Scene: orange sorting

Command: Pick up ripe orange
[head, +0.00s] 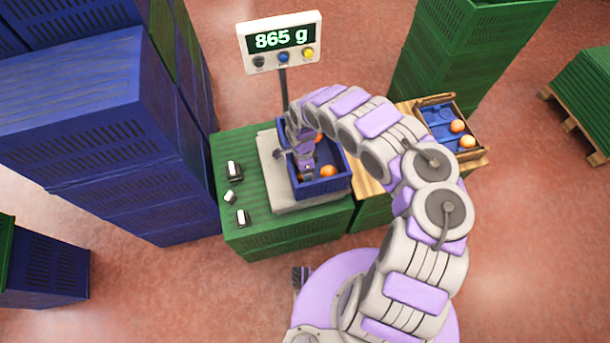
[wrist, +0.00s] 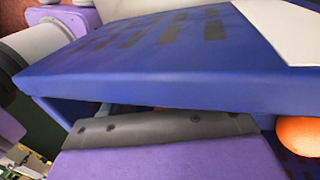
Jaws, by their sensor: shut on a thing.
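Two oranges show in the blue crate (head: 336,184) on the scale: one orange (head: 328,171) by the near wall, another (head: 318,137) partly hidden behind my gripper. My gripper (head: 299,152) is at the left side of this crate. In the wrist view, the slotted blue crate wall (wrist: 190,60) lies close against my dark finger pad, and my gripper appears shut on that wall. An orange (wrist: 298,135) sits at the right edge there, beside the finger and apart from its pad. Ripeness cannot be told.
The scale display (head: 281,41) reads 865 g. A second blue crate (head: 436,118) with two oranges stands on a wooden surface at the right. Small items (head: 234,171) lie left of the scale on green crates (head: 250,240). Tall blue stacks (head: 90,110) rise at the left.

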